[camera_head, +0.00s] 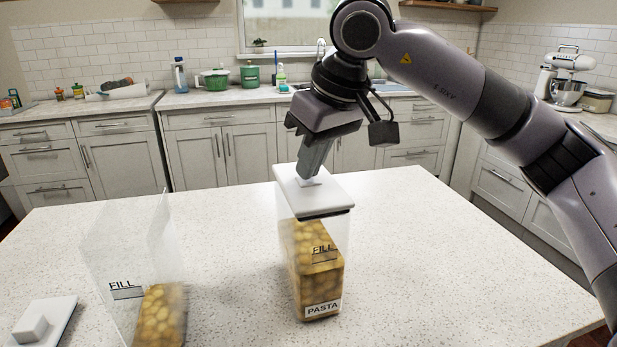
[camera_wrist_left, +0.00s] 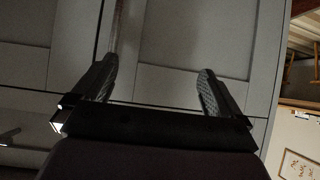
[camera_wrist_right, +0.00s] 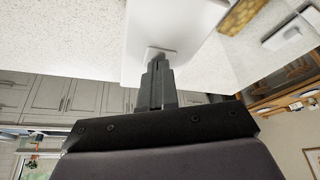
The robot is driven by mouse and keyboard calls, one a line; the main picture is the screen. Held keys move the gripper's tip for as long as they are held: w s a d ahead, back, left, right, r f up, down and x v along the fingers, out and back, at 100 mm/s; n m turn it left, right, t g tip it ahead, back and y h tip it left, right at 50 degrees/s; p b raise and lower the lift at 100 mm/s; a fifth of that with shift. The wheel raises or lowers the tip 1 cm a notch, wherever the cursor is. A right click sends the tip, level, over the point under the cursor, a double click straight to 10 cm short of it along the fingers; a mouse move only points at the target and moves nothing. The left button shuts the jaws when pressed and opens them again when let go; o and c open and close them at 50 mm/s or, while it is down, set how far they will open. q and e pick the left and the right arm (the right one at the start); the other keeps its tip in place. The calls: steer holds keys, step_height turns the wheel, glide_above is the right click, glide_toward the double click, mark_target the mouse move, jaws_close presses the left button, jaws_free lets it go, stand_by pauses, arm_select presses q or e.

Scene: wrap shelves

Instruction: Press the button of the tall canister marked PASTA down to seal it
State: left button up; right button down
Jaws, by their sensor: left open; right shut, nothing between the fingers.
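The tall canister marked PASTA (camera_head: 318,262) stands upright on the counter, clear-walled and filled with yellow-brown pieces. Its white lid (camera_head: 330,197) sits on top and also shows in the right wrist view (camera_wrist_right: 185,25). My right gripper (camera_head: 309,176) is shut and empty, pointing down with its fingertips at the button (camera_head: 308,182) in the lid's middle. In the right wrist view the fingertips (camera_wrist_right: 158,62) are at the button (camera_wrist_right: 160,53); I cannot tell how far down it is. My left gripper (camera_wrist_left: 155,80) is open and empty, facing grey cabinet doors, away from the canister.
A second clear canister (camera_head: 135,255) marked FILL stands open at the left, partly filled. A white lid with a raised button (camera_head: 45,322) lies at the front left. The counter (camera_head: 440,250) is clear right of the PASTA canister.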

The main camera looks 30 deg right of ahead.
step_height(320, 180, up, 7)
steer(key=p, duration=0.6)
steer(key=shift+r+p, duration=0.15)
steer(key=shift+p, duration=0.15)
stand_by(0.5)
